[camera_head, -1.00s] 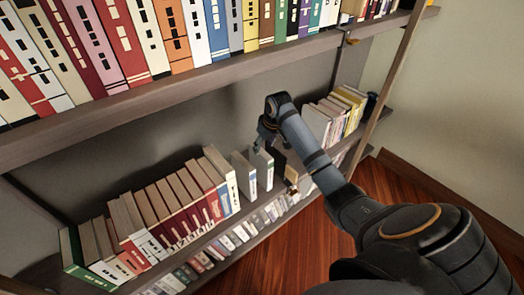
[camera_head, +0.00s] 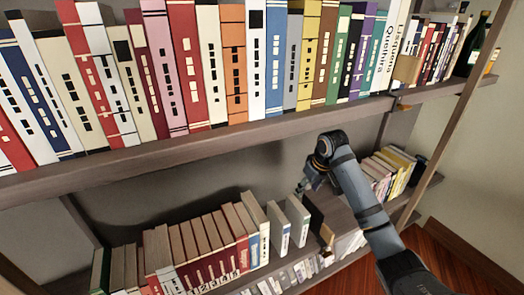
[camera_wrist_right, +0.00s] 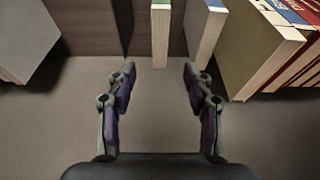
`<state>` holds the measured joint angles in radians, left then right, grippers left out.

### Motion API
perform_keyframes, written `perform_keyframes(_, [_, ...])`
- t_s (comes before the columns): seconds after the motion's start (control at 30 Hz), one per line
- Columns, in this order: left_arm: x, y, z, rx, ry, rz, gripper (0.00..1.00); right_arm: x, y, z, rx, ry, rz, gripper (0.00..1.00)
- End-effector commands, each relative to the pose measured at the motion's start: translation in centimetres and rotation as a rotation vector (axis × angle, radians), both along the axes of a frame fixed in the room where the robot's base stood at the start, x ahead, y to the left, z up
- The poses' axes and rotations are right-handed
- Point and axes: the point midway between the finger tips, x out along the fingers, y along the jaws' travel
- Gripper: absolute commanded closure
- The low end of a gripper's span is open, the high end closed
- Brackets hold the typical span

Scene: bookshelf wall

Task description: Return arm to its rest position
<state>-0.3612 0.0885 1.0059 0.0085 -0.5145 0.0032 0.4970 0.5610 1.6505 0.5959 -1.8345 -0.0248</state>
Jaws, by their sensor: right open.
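My right arm (camera_head: 362,195) comes in from the lower right of the head view. Its right gripper (camera_head: 303,187) is just above two thin pale books (camera_head: 280,230) standing on the lower shelf. In the right wrist view the right gripper (camera_wrist_right: 160,72) is open and nothing is held between its fingers. The two thin books (camera_wrist_right: 161,30) stand beyond the fingertips there; I cannot tell whether a finger touches the right-hand one (camera_wrist_right: 203,32). My left gripper is not in view.
The upper shelf board (camera_head: 200,150), packed with books, runs across above the arm. A row of books (camera_head: 200,245) stands left on the lower shelf; yellow-spined books (camera_head: 395,165) stand to the right. A dark bottle (camera_head: 477,42) is upper right. Wooden floor shows below right.

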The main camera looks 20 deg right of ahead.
Motion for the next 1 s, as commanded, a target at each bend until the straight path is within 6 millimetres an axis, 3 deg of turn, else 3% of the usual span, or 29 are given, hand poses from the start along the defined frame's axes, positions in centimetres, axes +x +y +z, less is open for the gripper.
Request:
perform_keyframes(0.13, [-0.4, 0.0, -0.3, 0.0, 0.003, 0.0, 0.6, -0.1, 0.1, -0.2, 0.0, 0.001, 0.001, 0.48])
perform_keyframes(0.23, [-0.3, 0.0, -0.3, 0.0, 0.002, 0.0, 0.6, -1.7, 2.1, -3.3, -0.018, 0.015, 0.025, 0.48])
perform_keyframes(0.4, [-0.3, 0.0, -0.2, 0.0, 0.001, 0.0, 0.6, -8.4, 7.7, -10.3, -0.059, 0.017, 0.075, 0.48])
perform_keyframes(0.5, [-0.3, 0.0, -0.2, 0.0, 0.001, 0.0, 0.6, -12.3, 9.9, -12.3, -0.069, 0.009, 0.078, 0.48])
perform_keyframes(0.73, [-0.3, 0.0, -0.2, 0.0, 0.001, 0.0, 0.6, -18.7, 12.3, -13.8, -0.079, -0.007, 0.053, 0.48])
perform_keyframes(1.0, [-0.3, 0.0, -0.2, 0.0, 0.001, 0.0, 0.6, -24.5, 13.2, -13.3, -0.093, -0.02, -0.003, 0.48])
